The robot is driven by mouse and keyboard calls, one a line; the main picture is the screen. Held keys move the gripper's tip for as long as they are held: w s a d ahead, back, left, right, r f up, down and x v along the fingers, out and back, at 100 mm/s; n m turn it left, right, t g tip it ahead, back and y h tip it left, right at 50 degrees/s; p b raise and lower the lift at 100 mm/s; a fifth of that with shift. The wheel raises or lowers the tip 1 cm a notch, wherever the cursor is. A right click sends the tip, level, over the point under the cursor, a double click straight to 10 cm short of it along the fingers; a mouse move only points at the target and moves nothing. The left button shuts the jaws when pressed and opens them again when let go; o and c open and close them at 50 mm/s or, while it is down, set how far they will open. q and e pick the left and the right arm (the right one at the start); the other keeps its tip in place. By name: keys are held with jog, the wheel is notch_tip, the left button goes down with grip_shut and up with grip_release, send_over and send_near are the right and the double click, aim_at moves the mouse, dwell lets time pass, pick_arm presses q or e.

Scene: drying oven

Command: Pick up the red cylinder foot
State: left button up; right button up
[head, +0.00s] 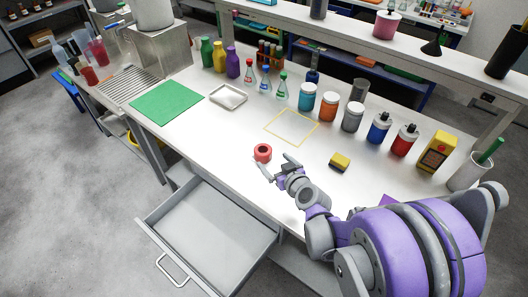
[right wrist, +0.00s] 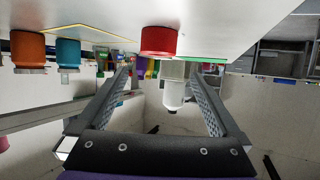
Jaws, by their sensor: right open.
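The red cylinder foot (head: 262,152) is a short, round red piece with a dark hollow in its top. It stands on the white bench near the front edge, above the open drawer. My right gripper (head: 279,166) is just in front of it and to its right, with fingers spread and empty. In the right wrist view the red cylinder foot (right wrist: 158,41) shows at the top, beyond the tips of the open fingers (right wrist: 162,75), and is not between them. That view is upside down. My left gripper is not in view.
An open, empty grey drawer (head: 212,232) juts out below the bench. A yellow and black sponge (head: 340,161) lies to the right. A yellow outlined square (head: 292,126) is bare behind the foot. Several jars and bottles, such as a blue jar (head: 307,97), stand farther back.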

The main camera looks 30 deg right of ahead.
aim_at(261, 147)
jog(key=x, duration=0.3)
jog(key=shift+w+f, duration=0.25)
jog(key=shift+w, duration=0.1)
jog(key=x, duration=0.5)
jog(key=shift+w+d+f, duration=0.15)
jog(key=shift+w+d, duration=0.1)
jog(key=c, duration=1.3)
jog(key=shift+o, duration=0.2)
